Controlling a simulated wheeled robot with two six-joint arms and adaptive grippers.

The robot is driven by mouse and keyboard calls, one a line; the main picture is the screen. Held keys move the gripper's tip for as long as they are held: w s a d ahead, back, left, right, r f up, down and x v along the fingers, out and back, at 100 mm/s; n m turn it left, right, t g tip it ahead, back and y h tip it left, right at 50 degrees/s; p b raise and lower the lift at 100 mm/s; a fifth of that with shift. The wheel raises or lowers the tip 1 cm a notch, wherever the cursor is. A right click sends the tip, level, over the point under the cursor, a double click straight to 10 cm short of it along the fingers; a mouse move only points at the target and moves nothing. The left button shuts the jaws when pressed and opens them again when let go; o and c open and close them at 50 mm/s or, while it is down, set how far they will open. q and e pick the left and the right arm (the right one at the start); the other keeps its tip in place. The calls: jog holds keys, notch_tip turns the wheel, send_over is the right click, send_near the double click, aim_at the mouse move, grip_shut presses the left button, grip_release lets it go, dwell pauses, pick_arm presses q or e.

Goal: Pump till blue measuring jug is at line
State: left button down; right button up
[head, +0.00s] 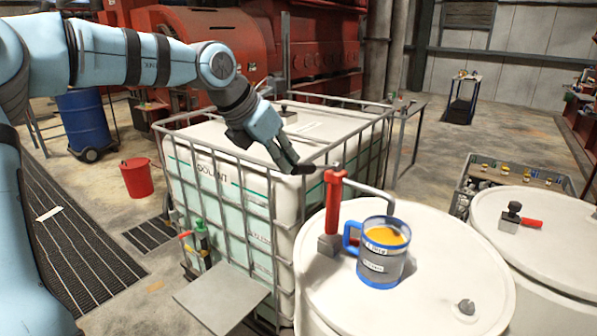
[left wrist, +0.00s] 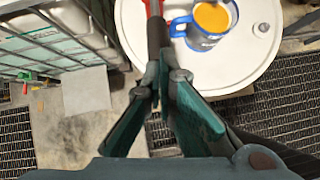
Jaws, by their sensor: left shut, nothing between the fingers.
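The blue measuring jug (head: 381,270) stands upright on a white drum (head: 437,285), with a blue rim, base and handle, white labels and orange liquid inside. A red hand pump (head: 334,205) stands on the drum left of the jug. Its grey spout bends over toward the jug. My left gripper (head: 303,169) is shut and empty, its tips close to the pump's top; I cannot tell if they touch. The left wrist view shows the gripper (left wrist: 164,72), the pump's red part (left wrist: 153,8) and the jug (left wrist: 205,22). I cannot read the line against the liquid. My right gripper is out of view.
A caged white tank (head: 225,190) stands left of the drum, under my left arm. A second white drum (head: 545,230) with a black and red fitting stands at right. A red bucket (head: 136,177) and a blue barrel (head: 88,122) stand on the floor at left.

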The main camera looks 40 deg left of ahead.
pick_arm(q)
jog(key=s+v, duration=0.1)
jog(key=v, duration=1.2)
jog(key=shift+a+f, duration=0.15)
jog(key=shift+f, duration=0.1)
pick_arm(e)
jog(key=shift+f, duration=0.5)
pick_arm(q)
jog(key=shift+s, duration=0.1)
dwell(0.6)
